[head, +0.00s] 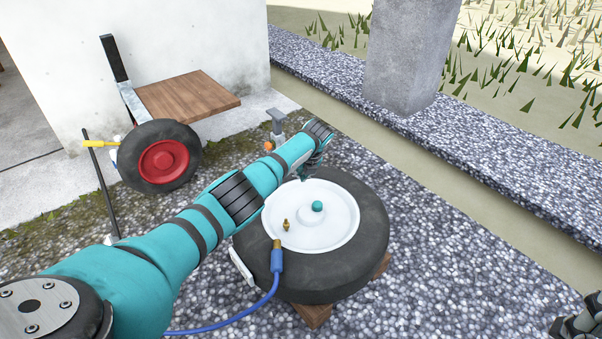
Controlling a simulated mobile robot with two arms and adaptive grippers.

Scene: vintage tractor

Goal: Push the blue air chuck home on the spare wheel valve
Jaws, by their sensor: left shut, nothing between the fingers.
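The spare wheel (365,245) lies flat, with a dark tyre and a white disc. A small brass valve (286,226) stands on the disc's near left part. The blue air chuck (277,262), with a brass end, is at the tyre's near left side. Its brass end looks apart from the valve, though depth is hard to judge. A blue hose runs from it down to the left. My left gripper (304,176) is shut and empty over the disc's far edge, partly hidden by its own wrist. My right gripper (575,326) shows only partly at the bottom right corner.
A teal knob (317,206) stands at the disc's middle. Wooden blocks (314,315) lie under the wheel. A small red-hubbed wheel (163,162) and a wooden board (187,103) are at the back left. A concrete post (408,55) stands behind. Gravel to the right is clear.

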